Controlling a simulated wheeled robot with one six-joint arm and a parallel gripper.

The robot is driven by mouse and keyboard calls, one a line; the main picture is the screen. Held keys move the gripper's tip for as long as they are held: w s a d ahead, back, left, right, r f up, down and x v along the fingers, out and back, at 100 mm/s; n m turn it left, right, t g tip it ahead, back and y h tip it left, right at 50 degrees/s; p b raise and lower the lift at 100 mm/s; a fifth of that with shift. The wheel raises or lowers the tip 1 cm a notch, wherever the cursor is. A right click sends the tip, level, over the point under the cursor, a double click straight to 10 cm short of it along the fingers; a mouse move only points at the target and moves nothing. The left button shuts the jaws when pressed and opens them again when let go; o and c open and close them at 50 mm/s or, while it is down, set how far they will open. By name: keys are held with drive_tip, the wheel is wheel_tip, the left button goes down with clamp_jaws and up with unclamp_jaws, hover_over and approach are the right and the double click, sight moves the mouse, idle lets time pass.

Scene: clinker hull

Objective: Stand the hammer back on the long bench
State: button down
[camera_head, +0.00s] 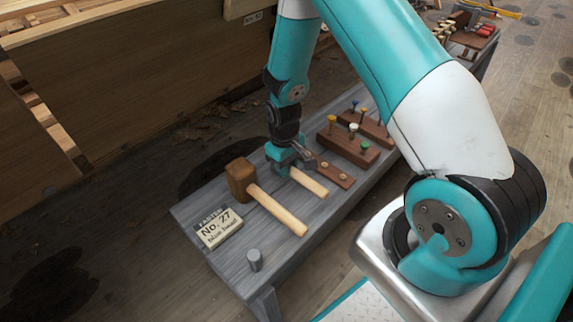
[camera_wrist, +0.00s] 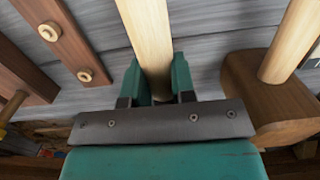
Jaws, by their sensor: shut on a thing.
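In the head view the hammer's handle (camera_head: 312,184) sticks out from the fingers toward the bench's near edge, almost lying down. The hammer's head is hidden by the gripper. I cannot tell whether the hammer touches the bench.
A mallet (camera_head: 240,180) with a brown block head lies close left. A wooden strip (camera_head: 336,174) and racks of coloured-topped tools (camera_head: 347,148) are right. The hull (camera_head: 130,65) rises behind.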

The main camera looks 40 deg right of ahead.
drive_tip(key=shift+f, duration=0.6)
idle(0.4)
drive_tip(key=c, duration=0.9)
unclamp_jaws()
drive_tip(key=shift+o, duration=0.2)
wheel_tip(320, 180, up, 8)
drive_tip(key=p, duration=0.7)
drive_tip(key=shift+r, duration=0.15)
